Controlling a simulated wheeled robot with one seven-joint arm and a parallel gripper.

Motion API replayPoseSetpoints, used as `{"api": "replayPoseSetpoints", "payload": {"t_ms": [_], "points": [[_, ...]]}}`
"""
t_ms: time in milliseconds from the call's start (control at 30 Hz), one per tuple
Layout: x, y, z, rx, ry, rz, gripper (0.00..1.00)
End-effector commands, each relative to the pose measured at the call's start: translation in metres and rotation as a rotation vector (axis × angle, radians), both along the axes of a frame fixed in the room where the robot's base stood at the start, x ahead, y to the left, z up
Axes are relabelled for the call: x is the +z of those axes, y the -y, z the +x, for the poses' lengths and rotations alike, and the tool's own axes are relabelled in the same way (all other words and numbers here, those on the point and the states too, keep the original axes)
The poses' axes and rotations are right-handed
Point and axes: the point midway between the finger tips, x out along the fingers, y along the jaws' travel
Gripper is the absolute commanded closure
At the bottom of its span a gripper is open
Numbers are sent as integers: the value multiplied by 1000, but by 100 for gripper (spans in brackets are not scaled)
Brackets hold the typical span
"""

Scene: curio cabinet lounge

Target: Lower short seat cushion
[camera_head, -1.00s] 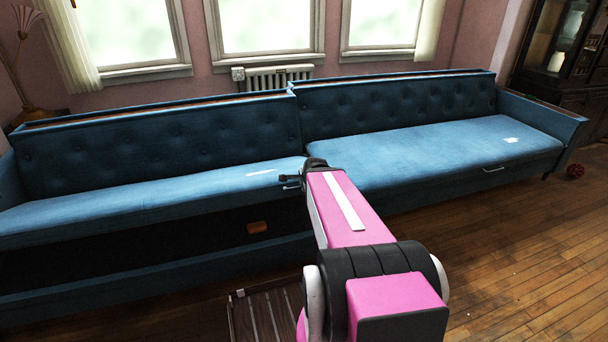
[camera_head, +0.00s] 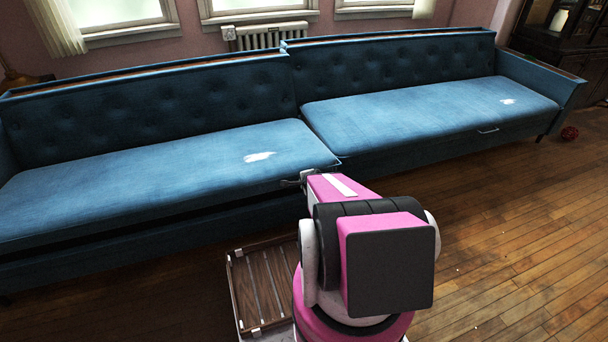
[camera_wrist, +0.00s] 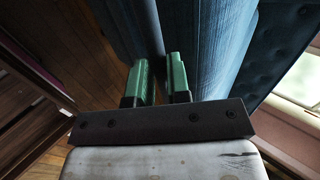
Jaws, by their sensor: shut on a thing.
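The short seat cushion (camera_head: 150,180) is the blue left seat of the long sofa, with a white worn patch. It lies low and almost level; a thin dark gap shows under its front edge at the left. My gripper (camera_head: 294,182) is at the cushion's front right corner, partly hidden by my pink arm. In the wrist view, the green fingers of my gripper (camera_wrist: 160,78) are close together against the blue upholstery (camera_wrist: 128,30), shut on the cushion's front edge. Whether they hold a handle there is hidden.
The right seat (camera_head: 430,115) lies flat, with a metal handle (camera_head: 488,131) on its front. A slatted wooden panel (camera_head: 262,285) is low in front of the sofa. Wood floor (camera_head: 500,240) is clear at the right.

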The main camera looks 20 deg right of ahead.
Motion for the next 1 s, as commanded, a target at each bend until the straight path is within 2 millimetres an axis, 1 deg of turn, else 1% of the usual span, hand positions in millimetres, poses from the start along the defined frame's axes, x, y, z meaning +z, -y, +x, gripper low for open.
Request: {"api": "replayPoseSetpoints", "payload": {"t_ms": [33,200,400,600,967,1000], "points": [[-7,0,-2,1,-1,-4,100],[-23,0,-5,3,-1,-4,100],[-35,0,-7,3,0,-6,100],[-39,0,-8,5,0,-8,100],[-39,0,-8,7,-1,-9,100],[-39,0,-8,7,-1,-9,80]]}}
